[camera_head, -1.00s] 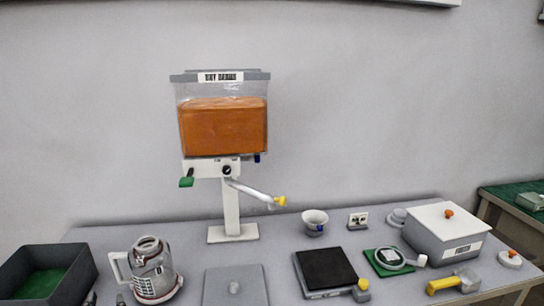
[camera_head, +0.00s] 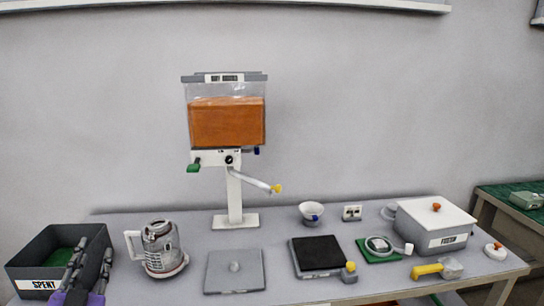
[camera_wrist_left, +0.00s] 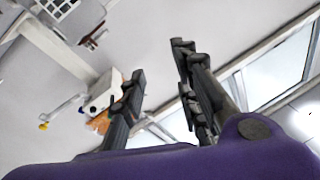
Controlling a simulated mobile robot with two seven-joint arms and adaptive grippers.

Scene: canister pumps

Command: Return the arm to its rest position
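My left gripper (camera_head: 90,262) shows at the lower left in the head view, its dark fingers pointing up in front of the dark bin labelled SPENT (camera_head: 99,241). In the left wrist view my left gripper (camera_wrist_left: 158,57) has its two fingers apart with nothing between them. That view looks across the room at a tilt, with a white stand and an orange part (camera_wrist_left: 103,121) behind the fingers. My right gripper is not in view.
The grey table (camera_head: 285,225) holds a kettle-like canister (camera_head: 163,250), a dispenser with orange contents (camera_head: 227,122), a grey plate (camera_head: 234,272), a black-topped scale (camera_head: 318,252), a cup (camera_head: 311,212), a green pad (camera_head: 368,255), a white-lidded box (camera_head: 437,214) and a yellow-handled tool (camera_head: 427,270).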

